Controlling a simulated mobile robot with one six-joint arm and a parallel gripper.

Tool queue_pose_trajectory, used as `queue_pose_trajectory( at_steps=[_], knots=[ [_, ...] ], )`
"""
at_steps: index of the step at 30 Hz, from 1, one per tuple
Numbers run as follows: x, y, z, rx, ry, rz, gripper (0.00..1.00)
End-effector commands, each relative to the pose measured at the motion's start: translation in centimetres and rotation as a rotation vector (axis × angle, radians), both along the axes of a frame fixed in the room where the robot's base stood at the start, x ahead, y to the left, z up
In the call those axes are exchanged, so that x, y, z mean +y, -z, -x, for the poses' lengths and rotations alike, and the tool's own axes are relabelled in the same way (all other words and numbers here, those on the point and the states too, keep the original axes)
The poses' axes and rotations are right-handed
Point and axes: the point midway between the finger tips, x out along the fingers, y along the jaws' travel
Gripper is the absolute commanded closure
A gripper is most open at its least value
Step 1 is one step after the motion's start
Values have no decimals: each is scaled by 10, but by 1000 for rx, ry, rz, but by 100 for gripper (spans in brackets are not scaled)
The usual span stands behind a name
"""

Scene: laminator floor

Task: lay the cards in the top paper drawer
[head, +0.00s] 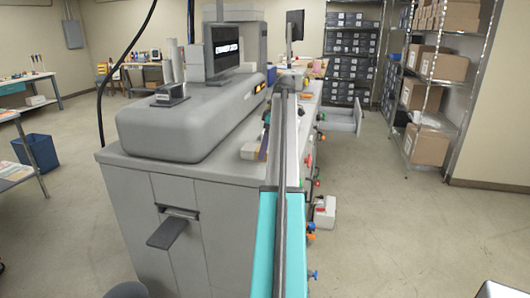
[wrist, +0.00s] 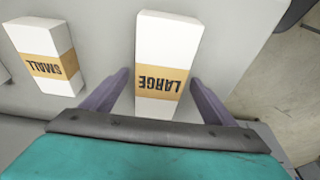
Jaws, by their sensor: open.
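In the wrist view a white block-shaped stack (wrist: 164,40) with a tan band reading LARGE lies on a pale grey surface. A smaller white stack (wrist: 40,38) with a tan band reading SMALL lies to its left. My gripper (wrist: 160,82) is open, its purple fingers on either side of the near part of the LARGE stack. I cannot tell whether they touch it. In the head view my arm hides much of the machine's right side. An open grey drawer (head: 345,118) sticks out to the right at the far end; I cannot tell if it is the paper drawer.
The long grey laminator (head: 190,125) carries a monitor (head: 222,47). A dark tray (head: 168,233) juts from its near end. A white box (head: 325,212) stands on the floor beside the machine. Shelves with cardboard boxes (head: 426,146) stand at right. The floor right of the machine is mostly clear.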

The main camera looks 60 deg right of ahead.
Motion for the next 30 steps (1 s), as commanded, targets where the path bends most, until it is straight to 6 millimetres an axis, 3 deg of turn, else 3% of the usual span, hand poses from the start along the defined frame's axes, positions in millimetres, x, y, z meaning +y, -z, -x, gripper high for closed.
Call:
queue_pose_trajectory(
  at_steps=[17, 27, 30],
  knots=[
    [0, 2, -1, 0, 0, 1, 20],
    [0, 2, -1, 0, -1, 0, 75],
    [0, 1, -1, -1, -1, 1, 80]
  ],
)
